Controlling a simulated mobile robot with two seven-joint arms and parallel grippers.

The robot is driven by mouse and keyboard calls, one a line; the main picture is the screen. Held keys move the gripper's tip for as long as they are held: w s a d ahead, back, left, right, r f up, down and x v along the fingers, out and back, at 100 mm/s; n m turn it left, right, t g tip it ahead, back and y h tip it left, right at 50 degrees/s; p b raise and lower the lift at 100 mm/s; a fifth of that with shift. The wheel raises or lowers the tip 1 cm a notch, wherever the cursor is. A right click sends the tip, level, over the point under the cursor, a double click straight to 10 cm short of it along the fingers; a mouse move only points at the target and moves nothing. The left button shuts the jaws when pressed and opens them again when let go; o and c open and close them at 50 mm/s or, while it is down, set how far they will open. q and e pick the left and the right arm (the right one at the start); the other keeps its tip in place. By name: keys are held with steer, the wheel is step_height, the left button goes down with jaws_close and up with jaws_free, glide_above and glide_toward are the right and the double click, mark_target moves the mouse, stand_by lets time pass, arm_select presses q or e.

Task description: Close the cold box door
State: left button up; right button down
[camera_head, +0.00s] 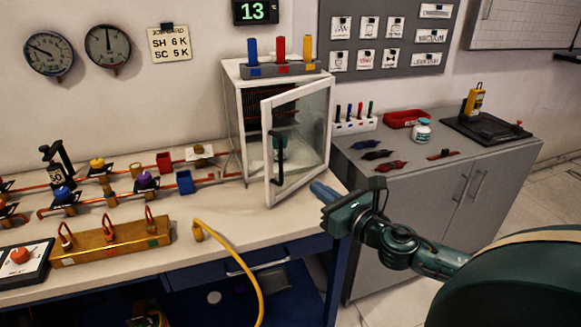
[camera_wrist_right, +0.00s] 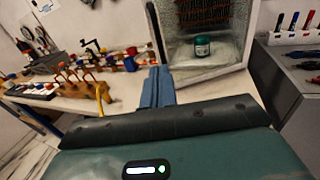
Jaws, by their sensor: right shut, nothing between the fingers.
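The white cold box (camera_head: 232,125) stands at the right end of the bench. Its framed clear door (camera_head: 300,140) is partly open, its free edge swung out toward the front. A dark upright handle (camera_head: 279,158) is near that edge. My right gripper (camera_head: 320,189) is shut and empty, its blue fingers low by the door's right-hand side; contact cannot be told. The right wrist view shows the blue fingers (camera_wrist_right: 158,88) in front of the box (camera_wrist_right: 250,40). My left gripper is not in view.
A teal-lidded jar (camera_wrist_right: 203,46) sits inside the box. Pipes and a brass manifold (camera_head: 110,242) fill the bench to the left. A grey cabinet (camera_head: 430,190) with tools stands right. The bench front before the door is clear.

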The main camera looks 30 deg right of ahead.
steer(key=w+p, duration=0.2)
steer(key=w, duration=0.9)
steer(key=shift+a, duration=0.4)
